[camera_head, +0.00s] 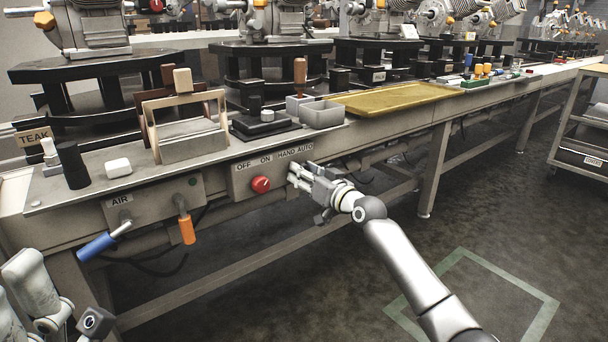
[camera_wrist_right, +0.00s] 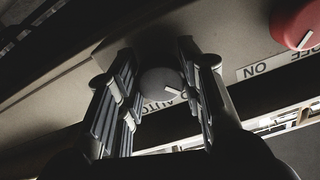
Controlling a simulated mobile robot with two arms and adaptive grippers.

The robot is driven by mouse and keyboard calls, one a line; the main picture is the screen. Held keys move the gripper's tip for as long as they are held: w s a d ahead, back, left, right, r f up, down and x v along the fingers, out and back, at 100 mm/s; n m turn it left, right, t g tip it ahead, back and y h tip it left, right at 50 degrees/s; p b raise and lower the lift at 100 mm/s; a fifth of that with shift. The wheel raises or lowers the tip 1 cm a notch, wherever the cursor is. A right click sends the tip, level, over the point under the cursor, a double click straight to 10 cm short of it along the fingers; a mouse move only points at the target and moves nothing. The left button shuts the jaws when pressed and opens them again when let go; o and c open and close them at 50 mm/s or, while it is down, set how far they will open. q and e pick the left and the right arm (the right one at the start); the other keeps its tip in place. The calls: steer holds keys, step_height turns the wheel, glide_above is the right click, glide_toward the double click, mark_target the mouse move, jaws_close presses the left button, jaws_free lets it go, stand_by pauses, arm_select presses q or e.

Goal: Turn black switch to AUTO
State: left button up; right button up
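The black switch (camera_wrist_right: 160,82) is a round dark knob in the right wrist view, with a short white mark toward its lower right. The AUTO lettering (camera_wrist_right: 163,104) shows partly below it; the right finger hides the neighbouring lettering. In the head view my right gripper hides the knob at the control panel (camera_head: 239,180), under the HAND AUTO label (camera_head: 295,151). My right gripper (camera_head: 297,178) has its fingers apart, one on each side of the knob; I cannot tell whether they touch it. Only parts of my left arm show at the lower left, without clear fingers.
A red knob (camera_head: 261,185) sits on the same panel under OFF ON, and in the wrist view (camera_wrist_right: 297,22). Left of it hang an orange handle (camera_head: 187,229) and a blue handle (camera_head: 97,246). The floor in front of the bench is clear.

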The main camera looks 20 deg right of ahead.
steer(key=c, duration=0.4)
steer(key=shift+o, duration=0.2)
